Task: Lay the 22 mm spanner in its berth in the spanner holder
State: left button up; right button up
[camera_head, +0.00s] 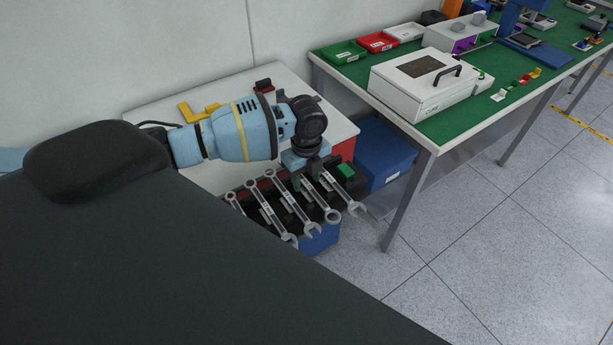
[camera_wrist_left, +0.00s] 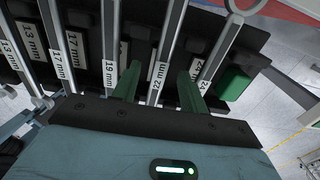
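The spanner holder (camera_head: 258,187) is a dark rack carrying several silver spanners side by side. My left gripper (camera_head: 307,180) is low over its right part. In the left wrist view, the two green fingers (camera_wrist_left: 157,88) stand apart on either side of a spanner shank (camera_wrist_left: 169,38), with a "22 mm" label between them. Gaps show beside the shank, so the gripper looks open around it. A spanner labelled 19 mm (camera_wrist_left: 111,35) lies to the left, and another spanner (camera_wrist_left: 219,50) to the right. Whether the 22 mm spanner is fully seated cannot be told. My right gripper is out of view.
A green block (camera_head: 346,170) sits at the holder's right end. A blue bin (camera_head: 382,157) stands behind, under a green-topped bench (camera_head: 437,130). A pale cart top (camera_head: 338,122) with a yellow item (camera_head: 197,112) lies behind my arm. Floor is clear at right.

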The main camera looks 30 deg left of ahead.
aim_at(306, 183)
pick_arm(q)
jog(key=shift+r, duration=0.5)
notch_tip(306, 183, up, 6)
jog(key=shift+r, duration=0.45)
dwell(0.4)
